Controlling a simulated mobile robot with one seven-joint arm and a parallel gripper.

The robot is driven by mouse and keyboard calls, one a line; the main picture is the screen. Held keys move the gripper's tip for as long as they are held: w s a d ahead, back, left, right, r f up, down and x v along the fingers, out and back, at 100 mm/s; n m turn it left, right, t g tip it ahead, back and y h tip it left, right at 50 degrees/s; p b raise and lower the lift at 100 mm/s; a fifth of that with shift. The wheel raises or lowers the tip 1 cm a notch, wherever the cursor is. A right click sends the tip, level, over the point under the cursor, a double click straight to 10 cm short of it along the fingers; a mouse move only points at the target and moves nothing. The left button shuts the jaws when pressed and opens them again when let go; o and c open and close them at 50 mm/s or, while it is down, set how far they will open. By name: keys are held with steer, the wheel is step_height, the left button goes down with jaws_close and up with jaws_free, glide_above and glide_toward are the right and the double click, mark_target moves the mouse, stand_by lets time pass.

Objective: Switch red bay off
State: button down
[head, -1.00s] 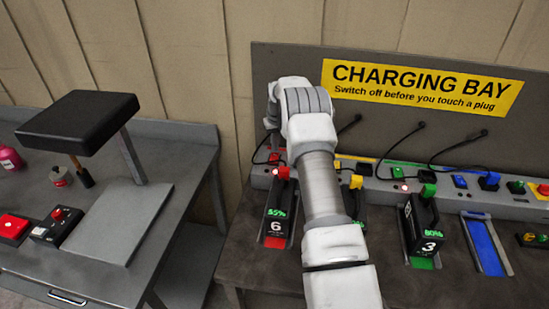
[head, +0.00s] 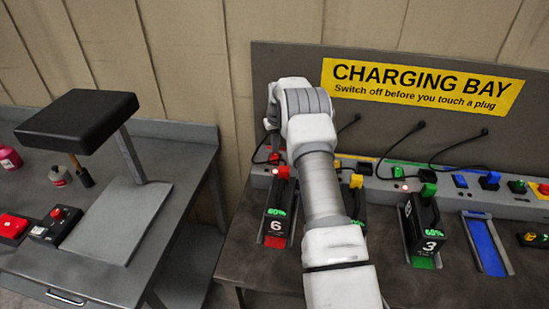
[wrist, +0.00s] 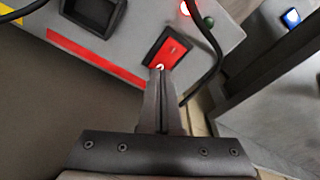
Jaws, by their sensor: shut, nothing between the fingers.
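The red bay's switch (wrist: 168,48) is a red rocker in a dark frame on the grey charger strip, seen in the wrist view. My gripper (wrist: 160,72) is shut and empty, its fingertips at the switch's lower edge; I cannot tell whether they press on it. A red lamp (wrist: 185,8) glows beside the switch, with a dark green round part (wrist: 208,21) near it. In the head view, the black battery marked 6 (head: 279,212) stands in the red bay with a lit green readout. My arm hides part of the strip there.
A black cable (wrist: 212,45) runs close to the right of the switch. Battery 3 (head: 423,225) stands in the green bay, and the blue bay (head: 486,245) is empty. A grey side bench (head: 180,160) stands at left.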

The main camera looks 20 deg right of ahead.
mark_target(275, 155)
steer(key=shift+f+b, duration=0.45)
steer(key=shift+f, duration=0.2)
steer(key=shift+r+p, duration=1.45)
steer(key=shift+r, duration=2.15)
steer(key=shift+s+a+f, duration=0.1)
steer(key=shift+s, duration=0.05)
